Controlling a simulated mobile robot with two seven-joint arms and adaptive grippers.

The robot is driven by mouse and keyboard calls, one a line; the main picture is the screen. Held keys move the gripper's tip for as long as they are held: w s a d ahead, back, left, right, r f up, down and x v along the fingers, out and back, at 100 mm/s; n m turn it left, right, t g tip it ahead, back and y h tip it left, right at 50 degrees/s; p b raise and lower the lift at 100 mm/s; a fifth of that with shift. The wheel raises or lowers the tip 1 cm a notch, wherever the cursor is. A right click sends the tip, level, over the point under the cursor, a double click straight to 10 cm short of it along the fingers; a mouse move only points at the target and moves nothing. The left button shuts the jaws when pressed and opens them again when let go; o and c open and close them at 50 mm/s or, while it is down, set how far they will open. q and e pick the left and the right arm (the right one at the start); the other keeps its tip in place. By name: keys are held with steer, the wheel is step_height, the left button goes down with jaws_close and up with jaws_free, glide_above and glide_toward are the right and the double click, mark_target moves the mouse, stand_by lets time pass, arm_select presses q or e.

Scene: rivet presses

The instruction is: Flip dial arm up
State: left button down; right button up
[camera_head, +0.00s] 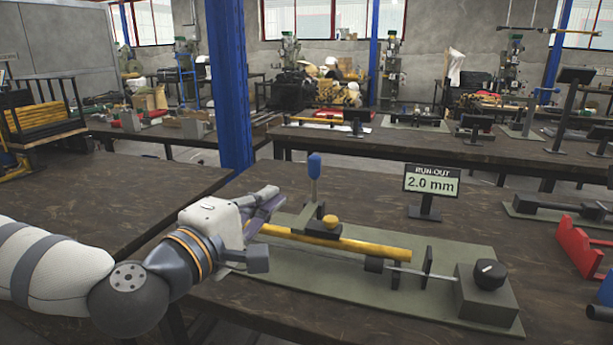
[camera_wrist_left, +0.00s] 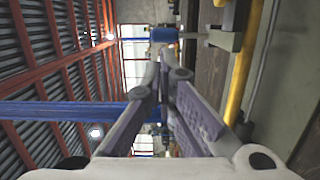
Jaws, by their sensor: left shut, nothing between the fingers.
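An upright grey arm with a blue grip (camera_head: 314,166) stands on the green base plate (camera_head: 375,285), near the left end of a yellow rod (camera_head: 350,245). In the left wrist view the blue grip (camera_wrist_left: 163,34) shows just beyond my fingertips, and the yellow rod (camera_wrist_left: 243,65) runs at the right. My left gripper (camera_head: 272,200) is shut and empty, to the left of the blue grip and apart from it in the head view. A sign (camera_head: 432,183) behind the plate reads "RUN-OUT 2.0 mm". My right gripper is not in view.
A black knob (camera_head: 489,274) sits on a dark block at the plate's right end. A red bracket (camera_head: 578,245) stands further right. A blue post (camera_head: 230,90) rises behind my left arm. The brown tabletop (camera_head: 95,205) is clear at the left.

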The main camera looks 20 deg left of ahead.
mark_target(312, 169)
arm_select(q)
steer(key=w+b, duration=0.1)
steer(key=w, duration=0.3)
steer(key=w+d+b, duration=0.1)
steer(key=w+b, duration=0.1)
steer(key=w, duration=0.2)
steer(key=w+d+b, duration=0.1)
steer(key=w, duration=0.3)
steer(key=shift+w+d+f+b, duration=0.2)
steer(key=shift+d+f+b, duration=0.05)
steer(key=shift+f+b, duration=0.1)
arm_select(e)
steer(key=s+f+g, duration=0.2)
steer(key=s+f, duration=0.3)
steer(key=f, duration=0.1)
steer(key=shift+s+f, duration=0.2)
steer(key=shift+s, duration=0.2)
